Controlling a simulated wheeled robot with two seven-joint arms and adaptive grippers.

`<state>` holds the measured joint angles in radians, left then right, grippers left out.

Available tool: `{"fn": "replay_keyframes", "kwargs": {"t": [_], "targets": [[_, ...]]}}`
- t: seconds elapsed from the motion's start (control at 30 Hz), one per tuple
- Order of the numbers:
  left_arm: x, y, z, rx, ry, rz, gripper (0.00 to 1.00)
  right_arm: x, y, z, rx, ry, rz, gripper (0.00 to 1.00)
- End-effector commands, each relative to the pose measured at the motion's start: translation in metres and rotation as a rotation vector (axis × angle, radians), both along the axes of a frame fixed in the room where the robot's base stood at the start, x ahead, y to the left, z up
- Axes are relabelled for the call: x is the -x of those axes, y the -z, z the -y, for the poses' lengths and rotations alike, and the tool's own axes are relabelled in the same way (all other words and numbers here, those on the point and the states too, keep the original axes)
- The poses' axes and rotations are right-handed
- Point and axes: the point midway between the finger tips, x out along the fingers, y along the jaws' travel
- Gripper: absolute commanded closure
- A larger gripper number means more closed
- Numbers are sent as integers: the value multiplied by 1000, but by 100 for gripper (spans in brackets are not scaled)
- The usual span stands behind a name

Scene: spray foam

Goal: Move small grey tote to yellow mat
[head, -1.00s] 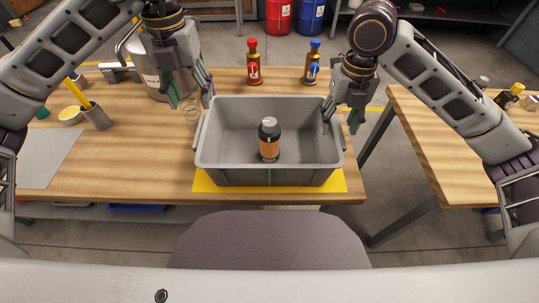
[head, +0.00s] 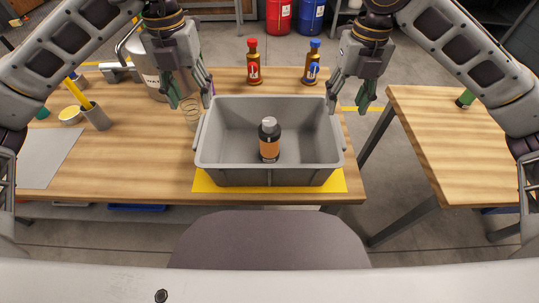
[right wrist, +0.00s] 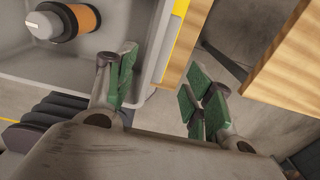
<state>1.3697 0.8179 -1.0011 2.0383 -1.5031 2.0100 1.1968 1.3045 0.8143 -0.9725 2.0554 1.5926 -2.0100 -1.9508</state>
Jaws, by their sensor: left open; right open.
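The small grey tote (head: 225,176) stands upright on the yellow mat (head: 335,186) near the table's front edge. The mat shows only along the tote's front and sides. A black and orange bottle with a grey cap (head: 269,142) stands inside the tote. The tote (right wrist: 70,65) and bottle (right wrist: 82,18) also show in the right wrist view. My left gripper (head: 190,100) is open and empty, above the table by the tote's back left corner.
Bottles with a red cap (head: 253,62) and a blue cap (head: 312,63) stand behind the tote. A large can (head: 152,78) and a pencil cup (head: 97,117) are left. A second table (head: 470,150) lies right, across a gap. A chair (head: 270,240) is in front.

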Motion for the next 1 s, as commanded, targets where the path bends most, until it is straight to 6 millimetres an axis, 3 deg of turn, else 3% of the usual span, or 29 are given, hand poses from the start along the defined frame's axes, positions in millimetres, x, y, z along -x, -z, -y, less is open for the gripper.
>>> {"fn": "replay_keyframes", "kwargs": {"t": [0.4, 1.0], "targets": [[0, 0, 0, 0, 0, 0, 47, 0, -23, 0, 0, 0, 1, 48], [0, 0, 0, 0, 0, 0, 47, 0, -25, 0, 0, 0, 0, 48]]}}
